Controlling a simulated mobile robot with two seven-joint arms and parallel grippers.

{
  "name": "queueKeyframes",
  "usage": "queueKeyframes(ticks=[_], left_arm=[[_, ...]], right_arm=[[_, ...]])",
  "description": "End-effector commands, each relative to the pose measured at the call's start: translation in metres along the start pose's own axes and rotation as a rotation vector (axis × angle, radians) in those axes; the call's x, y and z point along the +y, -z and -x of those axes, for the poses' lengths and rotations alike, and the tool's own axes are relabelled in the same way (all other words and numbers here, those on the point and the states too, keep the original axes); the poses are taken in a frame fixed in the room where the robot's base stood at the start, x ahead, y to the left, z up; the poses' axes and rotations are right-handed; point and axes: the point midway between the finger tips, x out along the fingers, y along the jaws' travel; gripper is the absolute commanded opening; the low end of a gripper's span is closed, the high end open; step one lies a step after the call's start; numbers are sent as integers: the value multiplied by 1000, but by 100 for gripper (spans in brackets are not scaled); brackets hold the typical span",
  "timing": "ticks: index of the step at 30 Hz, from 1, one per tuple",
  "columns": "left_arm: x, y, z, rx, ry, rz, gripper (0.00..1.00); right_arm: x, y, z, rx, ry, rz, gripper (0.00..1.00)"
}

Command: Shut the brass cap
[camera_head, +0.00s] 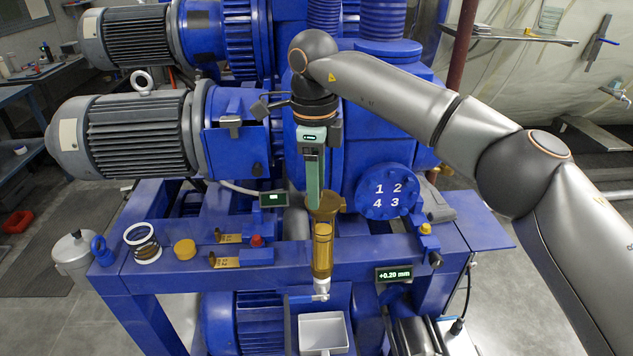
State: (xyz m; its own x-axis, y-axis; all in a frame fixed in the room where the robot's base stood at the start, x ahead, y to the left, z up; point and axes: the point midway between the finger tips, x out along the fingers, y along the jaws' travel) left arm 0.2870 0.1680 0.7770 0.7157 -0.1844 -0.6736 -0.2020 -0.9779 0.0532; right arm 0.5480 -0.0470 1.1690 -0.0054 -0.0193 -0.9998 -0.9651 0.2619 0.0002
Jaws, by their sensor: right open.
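A brass fitting (329,204) sits on top of an amber upright tube (322,250) at the front of the blue machine. It looks like the brass cap, but it is small and partly covered by my fingers, so I cannot tell how far open it stands. My right gripper (314,204) reaches down from above with its green fingers, their tips at the left side of the brass fitting. It is open; I cannot tell whether the fingers touch the brass. My left gripper is not in view.
The blue frame's front beam carries a white ring (142,236), a yellow round piece (184,249), brass tags (226,262) and a red knob (257,240). A small display (394,275) reads +0.20 mm. A grey tray (323,331) is below the tube. Motors (125,134) stand left.

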Motion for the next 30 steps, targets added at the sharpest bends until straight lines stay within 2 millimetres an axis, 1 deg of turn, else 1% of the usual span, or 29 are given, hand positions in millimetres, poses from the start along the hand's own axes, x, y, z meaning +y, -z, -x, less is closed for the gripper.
queueKeyframes(ticks=[4, 7, 8, 12, 15, 20, 30], left_arm=[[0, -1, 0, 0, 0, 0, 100], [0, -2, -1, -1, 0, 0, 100], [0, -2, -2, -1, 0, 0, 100], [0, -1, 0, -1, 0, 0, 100], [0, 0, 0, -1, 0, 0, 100], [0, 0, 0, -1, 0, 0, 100], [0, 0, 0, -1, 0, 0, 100]], right_arm=[[0, 0, 4, -1, 1, 0, 57], [0, -1, 17, -2, 3, 0, 57], [0, -1, 22, -2, 3, 0, 57], [0, -1, 55, -2, 4, -3, 57], [0, -1, 75, -2, 4, -2, 57], [0, -1, 98, -1, 2, -2, 57], [0, -1, 116, 0, 1, -1, 57]])
